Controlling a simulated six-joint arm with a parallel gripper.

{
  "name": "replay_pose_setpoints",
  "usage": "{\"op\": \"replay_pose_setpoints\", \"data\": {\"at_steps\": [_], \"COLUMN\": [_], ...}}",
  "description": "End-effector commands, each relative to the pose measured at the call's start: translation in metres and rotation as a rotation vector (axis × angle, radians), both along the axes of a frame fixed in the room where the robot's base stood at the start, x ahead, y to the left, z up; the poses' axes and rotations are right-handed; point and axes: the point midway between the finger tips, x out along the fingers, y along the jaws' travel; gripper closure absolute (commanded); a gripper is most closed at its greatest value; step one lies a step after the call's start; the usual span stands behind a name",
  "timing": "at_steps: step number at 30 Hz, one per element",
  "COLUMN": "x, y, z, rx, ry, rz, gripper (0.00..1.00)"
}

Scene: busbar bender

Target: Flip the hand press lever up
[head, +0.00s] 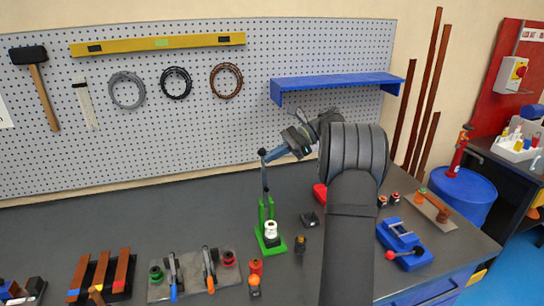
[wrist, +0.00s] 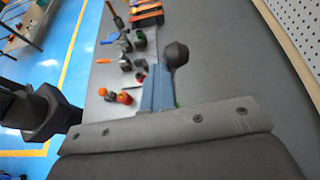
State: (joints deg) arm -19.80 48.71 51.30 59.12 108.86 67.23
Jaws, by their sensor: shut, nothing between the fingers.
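The green hand press (head: 269,239) stands on the bench, left of my arm in the head view, with a white and black part at its middle. Its thin dark lever (head: 265,180) points nearly straight up and ends in a black ball knob (head: 262,152). The knob also shows in the wrist view (wrist: 177,54), just beyond and beside the fingertips. My gripper (head: 268,157) has blue-grey fingers, shut and empty, with the tips beside the lever just below the knob. I cannot tell whether they touch it. In the wrist view my gripper (wrist: 158,88) hides most of the press.
A blue device (head: 404,238) with a red-knobbed handle stands at the right of the bench. A blue shelf (head: 335,83) juts from the pegboard behind my arm. Bare bench lies left of the press.

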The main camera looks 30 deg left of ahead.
Motion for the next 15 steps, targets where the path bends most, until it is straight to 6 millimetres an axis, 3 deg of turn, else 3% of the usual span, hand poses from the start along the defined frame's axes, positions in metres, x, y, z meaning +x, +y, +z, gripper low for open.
{"op": "replay_pose_setpoints", "data": {"at_steps": [1,4,9,15], "x": [0.016,0.026,0.038,0.043], "y": [-0.007,-0.022,-0.04,-0.048], "z": [0.01,0.019,0.03,0.035], "rx": [0.017,0.017,0.014,0.011], "ry": [-0.028,-0.027,-0.022,-0.019], "rz": [-0.037,-0.036,-0.027,-0.022], "gripper": [1.0,1.0,1.0,1.0]}}
